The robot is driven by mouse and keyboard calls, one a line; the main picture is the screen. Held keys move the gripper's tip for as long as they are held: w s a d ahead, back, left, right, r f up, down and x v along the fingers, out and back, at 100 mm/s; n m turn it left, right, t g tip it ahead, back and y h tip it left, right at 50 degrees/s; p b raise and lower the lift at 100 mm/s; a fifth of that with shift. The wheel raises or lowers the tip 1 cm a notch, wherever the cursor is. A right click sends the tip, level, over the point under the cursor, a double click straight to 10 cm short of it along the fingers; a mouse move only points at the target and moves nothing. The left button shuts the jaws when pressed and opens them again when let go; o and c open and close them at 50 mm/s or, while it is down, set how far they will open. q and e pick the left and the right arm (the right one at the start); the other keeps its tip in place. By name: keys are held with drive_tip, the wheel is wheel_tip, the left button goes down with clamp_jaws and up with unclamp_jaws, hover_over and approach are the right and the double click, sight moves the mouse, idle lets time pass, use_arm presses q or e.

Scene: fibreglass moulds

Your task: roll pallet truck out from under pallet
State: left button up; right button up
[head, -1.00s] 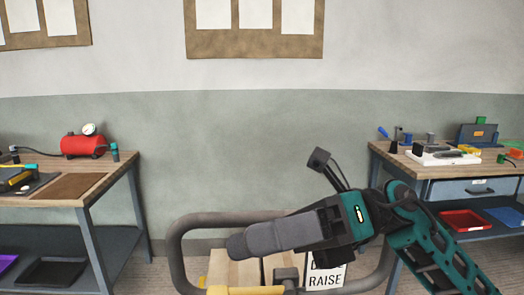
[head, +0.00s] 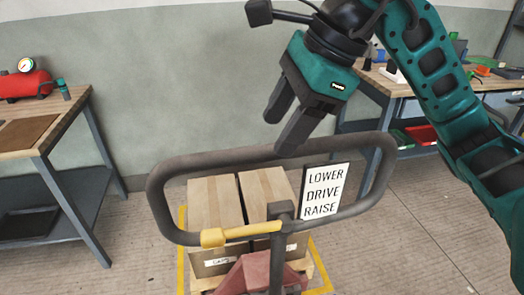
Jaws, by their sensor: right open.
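The pallet truck's grey loop handle (head: 200,157) stands in front of me, with a yellow lever (head: 240,232) across it and a sign reading LOWER, DRIVE, RAISE (head: 325,192). The truck's red body (head: 248,273) shows at the bottom, below the handle. Behind it, two cardboard boxes (head: 213,203) sit on a wooden pallet (head: 205,284); the forks are hidden. My right gripper (head: 281,134) is open and empty, fingers pointing down, just above or behind the handle's top bar; I cannot tell whether it touches. My left gripper is not in view.
Yellow floor lines (head: 181,262) border the pallet. A workbench (head: 45,128) with a red compressor (head: 25,84) stands at left. Another bench (head: 370,78) stands at right, partly behind my arm. Bare floor (head: 410,240) lies right of the truck.

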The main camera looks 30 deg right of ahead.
sight(259, 161)
drive_tip(key=x, duration=0.8)
drive_tip(key=shift+c, duration=0.5)
clamp_jaws()
idle(0.8)
